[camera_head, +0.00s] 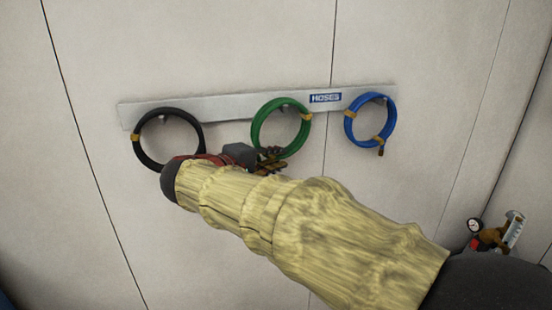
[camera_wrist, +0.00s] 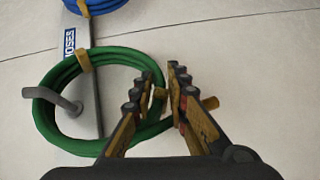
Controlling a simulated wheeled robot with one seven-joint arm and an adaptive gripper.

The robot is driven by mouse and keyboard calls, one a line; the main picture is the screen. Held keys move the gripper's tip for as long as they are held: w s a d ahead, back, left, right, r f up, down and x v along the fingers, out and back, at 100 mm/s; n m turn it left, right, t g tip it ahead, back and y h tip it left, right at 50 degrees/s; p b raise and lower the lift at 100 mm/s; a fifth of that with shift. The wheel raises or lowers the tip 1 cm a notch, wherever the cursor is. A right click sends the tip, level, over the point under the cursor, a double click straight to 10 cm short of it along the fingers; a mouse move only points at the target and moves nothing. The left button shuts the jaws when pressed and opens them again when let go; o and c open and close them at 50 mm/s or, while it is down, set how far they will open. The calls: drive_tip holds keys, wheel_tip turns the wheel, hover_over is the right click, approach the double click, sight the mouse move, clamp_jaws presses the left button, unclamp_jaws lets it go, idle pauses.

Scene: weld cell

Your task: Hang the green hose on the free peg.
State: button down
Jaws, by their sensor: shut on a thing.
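The green hose (camera_head: 256,127) is a coil with tan ties, in front of the rail's middle. My gripper (camera_head: 270,162) is shut on the lower part of the coil. In the wrist view my gripper (camera_wrist: 163,88) closes on the side of the green hose (camera_wrist: 60,136) away from the rail. A grey peg (camera_wrist: 65,103) shows within the coil's opening, near the coil's upper side. I cannot tell whether the coil's weight rests on this peg. In the head view the peg is mostly hidden by the coil.
A pale rail (camera_head: 225,107) with a "HOSES" label (camera_head: 325,98) is on the panelled wall. A black hose (camera_head: 138,143) hangs at its left and a blue hose (camera_head: 349,124) at its right. A gauge fitting (camera_head: 475,226) is at lower right. The wall below is clear.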

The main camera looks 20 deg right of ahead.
drive_tip(key=c, duration=1.7)
unclamp_jaws()
drive_tip(key=shift+o, duration=0.2)
drive_tip(key=shift+w, duration=0.1)
